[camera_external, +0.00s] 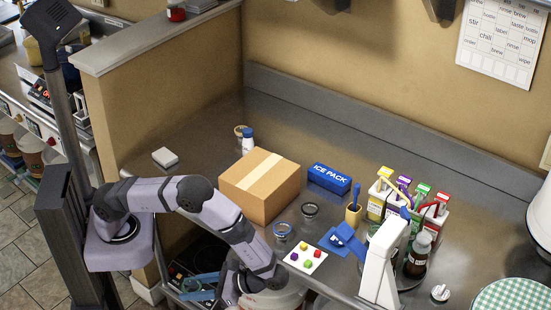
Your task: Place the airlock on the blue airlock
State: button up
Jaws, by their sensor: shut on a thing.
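My gripper (232,291) is at the bottom of the view, below the front edge of the counter and beside a pale bucket (285,292). It points down, and my wrist hides much of it. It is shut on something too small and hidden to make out. I cannot pick out the airlock or the blue airlock for certain. A small round dish with a blue rim (283,231) stands on the counter above my wrist.
A cardboard box (258,190) stands close behind my forearm. A white card with coloured pieces (305,257), a blue mat (331,245) and a white stand with a blue arm (383,265) are to the right. Bottles and cartons (377,199) stand farther right.

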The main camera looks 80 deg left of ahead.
jog(key=w+a+m+t+y, duration=0.3)
jog(key=w+a+m+y, duration=0.2)
jog(key=w+a, duration=0.15)
notch_tip(320, 180, up, 15)
jog(key=m+t+y, duration=0.4)
jog(key=m+t, duration=1)
jog(key=t, duration=0.1)
send_over(282, 223)
jog(key=d, duration=0.2)
jog(key=shift+s+r, duration=0.15)
jog(key=shift+f+p, duration=1.15)
jog(key=shift+f, duration=3.9)
jog(key=shift+f, duration=0.2)
jog(key=shift+f+b, duration=0.3)
jog(key=shift+b, duration=0.1)
